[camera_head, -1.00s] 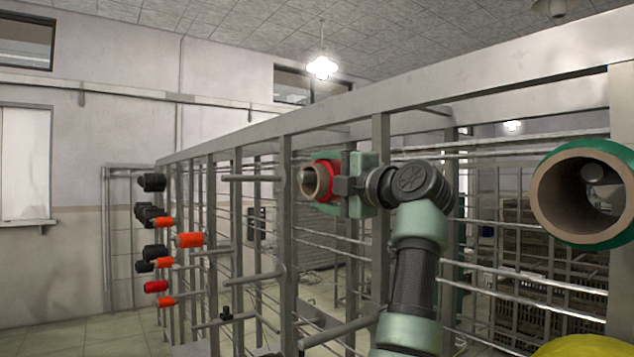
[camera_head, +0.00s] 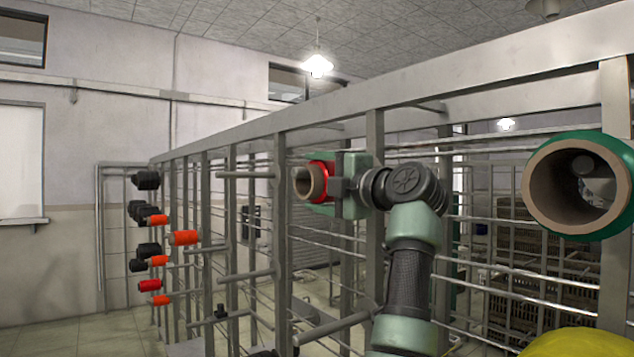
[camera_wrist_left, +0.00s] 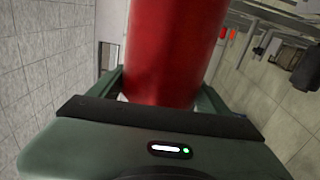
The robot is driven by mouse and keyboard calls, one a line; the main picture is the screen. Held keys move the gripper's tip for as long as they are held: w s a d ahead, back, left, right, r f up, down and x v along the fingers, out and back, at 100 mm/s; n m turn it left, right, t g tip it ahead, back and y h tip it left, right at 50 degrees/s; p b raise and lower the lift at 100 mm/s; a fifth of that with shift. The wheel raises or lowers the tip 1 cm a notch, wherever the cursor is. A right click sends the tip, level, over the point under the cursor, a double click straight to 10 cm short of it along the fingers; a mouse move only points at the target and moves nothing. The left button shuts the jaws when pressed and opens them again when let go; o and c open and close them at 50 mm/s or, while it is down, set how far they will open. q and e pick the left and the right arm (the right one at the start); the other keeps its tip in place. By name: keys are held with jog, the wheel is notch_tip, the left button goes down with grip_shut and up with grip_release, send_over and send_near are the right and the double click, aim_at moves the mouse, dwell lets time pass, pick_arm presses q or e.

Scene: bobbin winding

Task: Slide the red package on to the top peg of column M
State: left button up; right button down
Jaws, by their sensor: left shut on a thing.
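The red package (camera_head: 319,181) is a spool with a tan hollow core, its open end turned to the left in the head view. My left gripper (camera_head: 334,184) is shut on it and holds it in the air beside the rack. It also fills the upper middle of the left wrist view (camera_wrist_left: 175,50), between the gripper's fingers. The grey rack (camera_head: 282,230) has upright columns with bare pegs sticking out to the left, such as an upper peg (camera_head: 246,175) left of the package. No label shows which column is M. My right gripper does not show.
Orange, red and black packages (camera_head: 186,238) sit on pegs farther down the rack at left. A large green-edged spool (camera_head: 619,215) is close at the right. A yellow rounded thing (camera_head: 575,343) is at bottom right. Floor at left is clear.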

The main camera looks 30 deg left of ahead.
pick_arm(q)
jog(key=o, duration=1.6)
jog(key=shift+s+d, duration=0.1)
